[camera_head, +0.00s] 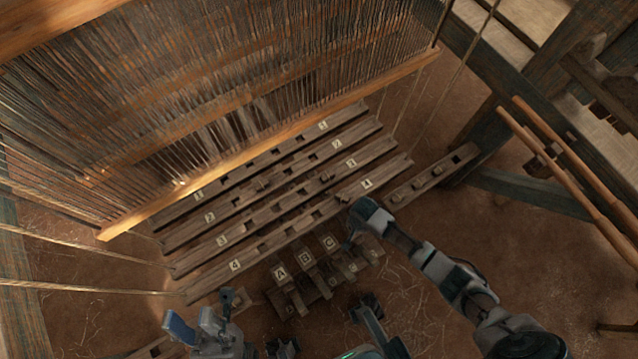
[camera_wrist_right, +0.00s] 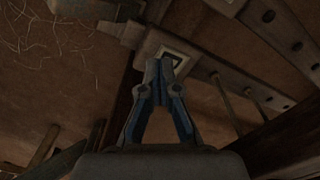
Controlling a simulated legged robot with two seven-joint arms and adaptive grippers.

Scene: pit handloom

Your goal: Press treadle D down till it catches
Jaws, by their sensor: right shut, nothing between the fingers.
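Treadles A (camera_head: 280,272), B (camera_head: 304,258) and C (camera_head: 328,242) lie side by side in the head view, each with a pale letter plate. Treadle D's letter does not show there; my right gripper (camera_head: 349,240) covers the spot just right of C. In the right wrist view, my right gripper (camera_wrist_right: 160,68) is shut and empty. Its tips overlap a wooden bar end with a pale, dark-framed plate (camera_wrist_right: 180,57), whose letter I cannot read. Whether they touch it I cannot tell. My left gripper (camera_head: 203,318) is at the bottom left, away from the treadles; its opening is unclear.
Several numbered slotted wooden bars (camera_head: 285,222) run behind the treadles, below the hanging warp threads (camera_head: 250,60). A holed bar (camera_head: 432,178) stands to the right. Loom posts and two slanted poles (camera_head: 575,170) fill the far right. Earth floor (camera_head: 440,235) is open at right.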

